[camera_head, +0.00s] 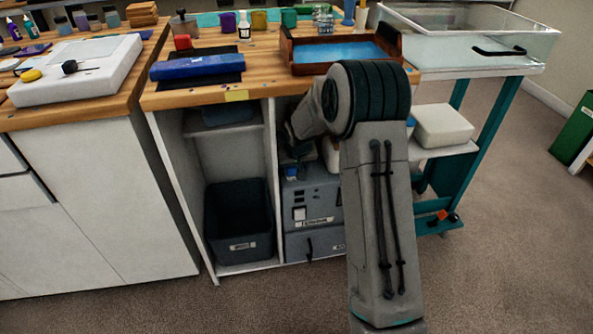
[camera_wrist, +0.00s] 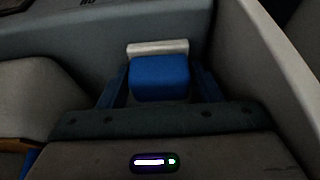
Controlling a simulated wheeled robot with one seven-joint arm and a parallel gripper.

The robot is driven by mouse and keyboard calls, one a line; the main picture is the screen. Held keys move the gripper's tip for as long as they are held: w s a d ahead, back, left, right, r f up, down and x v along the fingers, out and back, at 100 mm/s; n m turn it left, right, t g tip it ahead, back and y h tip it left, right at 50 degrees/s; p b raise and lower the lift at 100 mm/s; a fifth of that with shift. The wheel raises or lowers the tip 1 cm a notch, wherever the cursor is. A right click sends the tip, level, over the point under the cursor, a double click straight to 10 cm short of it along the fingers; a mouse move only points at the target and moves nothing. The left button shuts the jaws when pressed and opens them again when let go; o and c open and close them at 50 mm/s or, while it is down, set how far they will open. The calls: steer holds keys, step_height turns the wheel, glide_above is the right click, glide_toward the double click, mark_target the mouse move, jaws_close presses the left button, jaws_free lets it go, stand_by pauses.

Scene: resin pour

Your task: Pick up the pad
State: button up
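The pad, a blue block with a pale strip along its far edge, shows in the wrist view (camera_wrist: 160,76), between the two fingers of my gripper (camera_wrist: 160,82). The fingers lie close along its left and right sides. The picture is too dark to tell whether they touch it. In the head view my arm reaches into the open cabinet under the workbench, and my gripper (camera_head: 298,154) is small and partly hidden there. A small blue patch, likely the pad (camera_head: 291,172), shows just below it, at the top of a grey box-shaped machine (camera_head: 313,200).
Cabinet walls and a shelf (camera_head: 225,130) hem in my arm. A dark bin (camera_head: 238,222) stands left of the machine. A teal-legged cart (camera_head: 482,135) with a clear tank is at right. The bench above holds a blue roll (camera_head: 197,67) and a wooden tray (camera_head: 303,58).

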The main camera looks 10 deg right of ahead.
steer(key=c, duration=0.5)
steer(key=shift+r, duration=0.1)
steer(key=shift+r+p, duration=0.4)
steer(key=shift+r, duration=0.15)
steer(key=shift+s+r, duration=0.2)
steer(key=s+p, duration=0.2)
steer(key=s, duration=1.5)
steer(key=shift+s+f, duration=0.1)
steer(key=shift+s, duration=0.25)
